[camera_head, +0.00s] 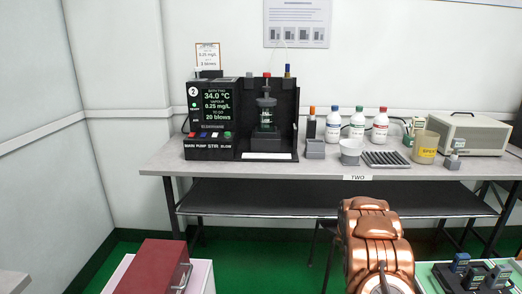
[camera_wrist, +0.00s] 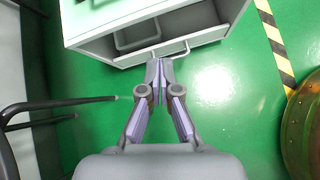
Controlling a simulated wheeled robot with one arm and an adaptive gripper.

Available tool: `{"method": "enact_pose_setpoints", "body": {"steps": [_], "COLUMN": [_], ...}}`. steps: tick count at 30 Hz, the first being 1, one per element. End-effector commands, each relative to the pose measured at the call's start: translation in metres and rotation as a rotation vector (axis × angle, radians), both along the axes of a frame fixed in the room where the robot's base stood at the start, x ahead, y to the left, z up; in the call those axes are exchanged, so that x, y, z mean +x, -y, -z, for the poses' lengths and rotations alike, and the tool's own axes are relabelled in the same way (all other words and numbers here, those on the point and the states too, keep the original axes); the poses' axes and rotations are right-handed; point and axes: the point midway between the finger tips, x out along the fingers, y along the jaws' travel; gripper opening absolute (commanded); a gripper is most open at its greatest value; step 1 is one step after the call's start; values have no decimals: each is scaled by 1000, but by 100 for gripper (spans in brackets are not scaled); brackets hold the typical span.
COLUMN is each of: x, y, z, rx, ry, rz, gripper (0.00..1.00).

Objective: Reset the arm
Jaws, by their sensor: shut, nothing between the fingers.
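My gripper (camera_wrist: 159,78) is shut and empty in the wrist view, its two fingertips together. It points down over the green floor, beside the front of a white cabinet (camera_wrist: 88,27). The fingertips appear close to a handle of the cabinet in the picture; I cannot tell whether they touch it. My copper-coloured arm (camera_head: 375,240) rises at the bottom of the head view, in front of the bench. The gripper itself does not show there.
A bench (camera_head: 230,167) holds a black tester unit (camera_head: 208,108), bottles (camera_head: 357,122) and a grey case (camera_head: 468,133). A red box (camera_head: 150,268) is at lower left; handheld testers (camera_head: 460,262) are at lower right. Dark legs (camera_wrist: 60,103) and striped floor tape (camera_wrist: 274,45) flank my gripper.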

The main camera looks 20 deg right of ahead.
Motion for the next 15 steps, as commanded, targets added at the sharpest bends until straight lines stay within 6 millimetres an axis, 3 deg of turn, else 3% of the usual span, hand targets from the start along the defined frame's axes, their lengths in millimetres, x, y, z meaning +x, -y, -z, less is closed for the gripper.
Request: {"method": "enact_pose_setpoints", "body": {"steps": [1, 3, 15], "x": [4, 5, 2], "y": [-9, -22, -109], "z": [-31, -61, -209], "rx": [-10, -20, -37], "ry": [21, 46, 207], "rz": [20, 56, 245], "gripper": [0, 0, 0]}}
